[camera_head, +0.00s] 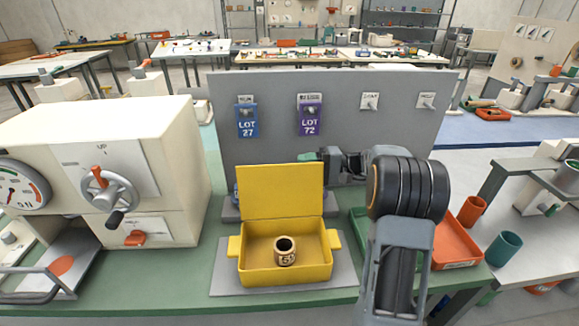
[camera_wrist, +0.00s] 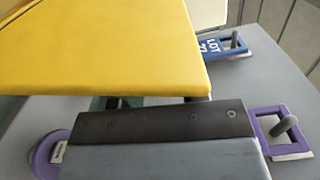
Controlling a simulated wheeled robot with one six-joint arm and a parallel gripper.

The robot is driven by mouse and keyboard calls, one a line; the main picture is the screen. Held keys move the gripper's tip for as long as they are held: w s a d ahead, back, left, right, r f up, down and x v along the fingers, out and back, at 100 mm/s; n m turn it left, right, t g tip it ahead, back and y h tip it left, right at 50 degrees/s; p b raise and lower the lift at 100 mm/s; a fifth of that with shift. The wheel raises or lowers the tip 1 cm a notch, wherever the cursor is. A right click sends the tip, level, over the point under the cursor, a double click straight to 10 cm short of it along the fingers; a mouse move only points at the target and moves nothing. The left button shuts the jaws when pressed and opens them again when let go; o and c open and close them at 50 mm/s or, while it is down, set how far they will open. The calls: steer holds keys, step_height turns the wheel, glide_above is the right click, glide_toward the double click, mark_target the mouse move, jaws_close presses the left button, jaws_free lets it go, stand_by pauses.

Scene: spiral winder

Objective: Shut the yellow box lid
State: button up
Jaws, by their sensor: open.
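The yellow box (camera_head: 285,270) sits on a grey plate on the green bench. Its lid (camera_head: 282,192) stands upright, hinged at the back edge, with the box open. A small tan ring-shaped part (camera_head: 285,252) marked with dark characters lies inside. My gripper (camera_head: 312,157) is at the lid's upper right corner, slightly behind it, with its left end partly hidden by the lid. In the wrist view, the lid (camera_wrist: 110,45) fills the top left, close beside the dark gripper finger (camera_wrist: 160,124). Contact between them cannot be told. My gripper is open, with nothing seen in it.
A grey panel (camera_head: 400,130) behind holds a blue LOT 27 tag (camera_head: 247,121) and a purple LOT 72 tag (camera_head: 310,119). A cream machine with a handwheel (camera_head: 105,190) stands left. An orange tray (camera_head: 456,246) and green cup (camera_head: 503,247) are right.

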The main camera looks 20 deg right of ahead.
mark_target(289, 169)
steer(key=shift+w+a, duration=0.2)
steer(key=shift+a, duration=0.9)
steer(key=shift+w+a, duration=0.2)
steer(key=shift+a, duration=0.9)
steer(key=shift+f, duration=0.1)
jaws_close()
